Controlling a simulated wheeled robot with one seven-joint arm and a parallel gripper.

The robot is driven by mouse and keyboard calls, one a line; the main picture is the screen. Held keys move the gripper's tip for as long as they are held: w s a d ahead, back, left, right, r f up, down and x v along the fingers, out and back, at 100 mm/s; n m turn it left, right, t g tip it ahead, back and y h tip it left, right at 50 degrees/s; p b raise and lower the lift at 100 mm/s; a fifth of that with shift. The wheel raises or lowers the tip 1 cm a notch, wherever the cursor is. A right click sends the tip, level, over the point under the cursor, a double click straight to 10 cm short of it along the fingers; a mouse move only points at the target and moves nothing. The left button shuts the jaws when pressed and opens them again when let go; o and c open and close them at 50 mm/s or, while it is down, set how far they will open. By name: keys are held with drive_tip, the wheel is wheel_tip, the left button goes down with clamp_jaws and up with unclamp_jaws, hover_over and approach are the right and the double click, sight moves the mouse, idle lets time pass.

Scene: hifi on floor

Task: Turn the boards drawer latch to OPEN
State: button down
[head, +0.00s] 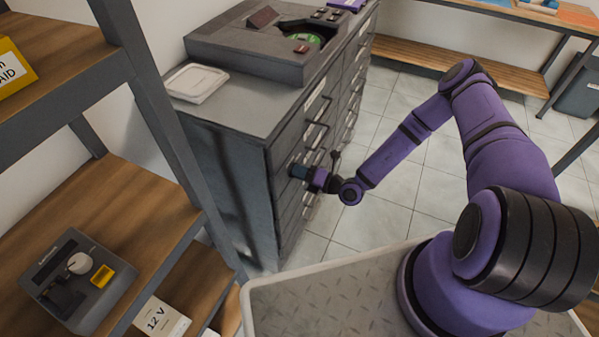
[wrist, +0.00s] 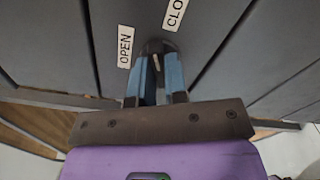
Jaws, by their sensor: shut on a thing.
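The boards drawer latch (wrist: 157,47) is a dark knob on a grey drawer front, seen in the wrist view between an OPEN label (wrist: 125,46) on its left and a partly cut-off CLOSED label (wrist: 175,14) on its upper right. My gripper (wrist: 158,62) is shut on the latch, with its blue fingers on either side of it. The fingers hide part of the latch, and I cannot tell exactly which way it points. In the head view my gripper (head: 296,171) is against the front of the grey drawer cabinet (head: 230,190).
A dark device with a green disc (head: 305,40) and a white tray (head: 196,83) sit on the cabinet top. A wooden shelf rack (head: 130,200) stands close at the left. A workbench (head: 480,70) is at the back. Tiled floor is free right of the cabinet.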

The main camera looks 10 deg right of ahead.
drive_tip(key=n, duration=1.2)
drive_tip(key=shift+n, duration=0.3)
idle(0.4)
drive_tip(key=c, duration=1.1)
unclamp_jaws()
drive_tip(key=shift+c, duration=0.2)
drive_tip(key=v, duration=1)
drive_tip(key=shift+s+d, duration=0.25)
drive_tip(key=shift+d, duration=0.05)
